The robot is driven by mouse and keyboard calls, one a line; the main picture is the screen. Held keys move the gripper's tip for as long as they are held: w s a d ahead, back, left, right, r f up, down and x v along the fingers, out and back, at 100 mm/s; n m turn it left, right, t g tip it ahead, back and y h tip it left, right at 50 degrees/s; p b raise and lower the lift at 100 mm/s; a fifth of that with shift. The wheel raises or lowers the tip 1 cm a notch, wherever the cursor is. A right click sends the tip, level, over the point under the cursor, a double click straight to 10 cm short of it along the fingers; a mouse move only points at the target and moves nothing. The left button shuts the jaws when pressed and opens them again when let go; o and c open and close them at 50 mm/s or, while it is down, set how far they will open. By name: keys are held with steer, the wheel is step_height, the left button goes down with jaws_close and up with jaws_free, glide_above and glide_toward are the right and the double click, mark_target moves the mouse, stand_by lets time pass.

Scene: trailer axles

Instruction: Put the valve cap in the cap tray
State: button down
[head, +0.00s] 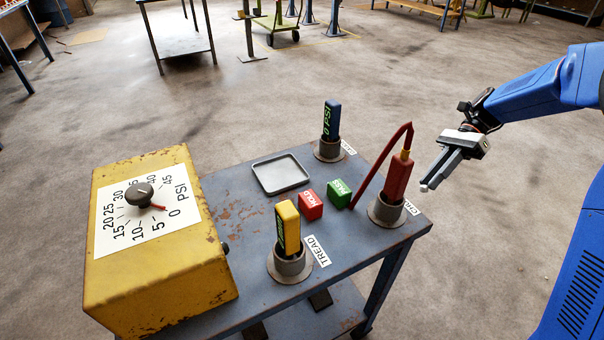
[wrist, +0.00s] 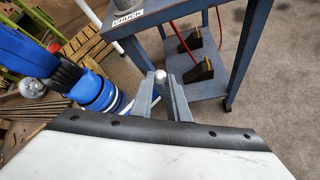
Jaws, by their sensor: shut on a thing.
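The valve cap (wrist: 160,75) is a small pale, rounded piece held at the fingertips of my gripper (wrist: 166,92) in the wrist view. In the head view the cap (head: 424,188) shows as a tiny light spot at the tip of my gripper (head: 432,180). My gripper is shut on it, out to the right of the cart and beyond its edge. The cap tray, a shallow grey square tray (head: 280,174), lies empty on the cart top toward the back, well left of my gripper.
The cart (head: 235,190) carries a yellow dial box (head: 155,250), a yellow gauge (head: 287,228), a blue gauge (head: 331,120) and a red chuck (head: 398,175) with a hose, in round holders. Red (head: 310,204) and green (head: 339,193) blocks lie near the tray. The chuck stands between gripper and tray.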

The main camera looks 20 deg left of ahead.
steer(key=s+a+r+m+t+y, duration=0.2)
steer(key=s+a+r+t, duration=0.1)
steer(key=a+r, duration=0.85)
steer(key=s+a+r+m+t+y, duration=0.2)
steer(key=a+r+t, duration=0.2)
steer(key=a+r, duration=0.75)
steer(key=s+a+f+n+h, duration=0.1)
steer(key=s+a+f, duration=0.2)
steer(key=s+a, duration=0.25)
steer(key=s+a+f+n, duration=0.1)
steer(key=s+a+f, duration=0.3)
steer(key=s, duration=0.3)
steer(key=f, duration=0.9)
steer(key=shift+s+f, duration=0.15)
steer(key=shift+s, duration=0.05)
steer(key=c, duration=1.7)
jaws_free()
steer(key=v, duration=1.2)
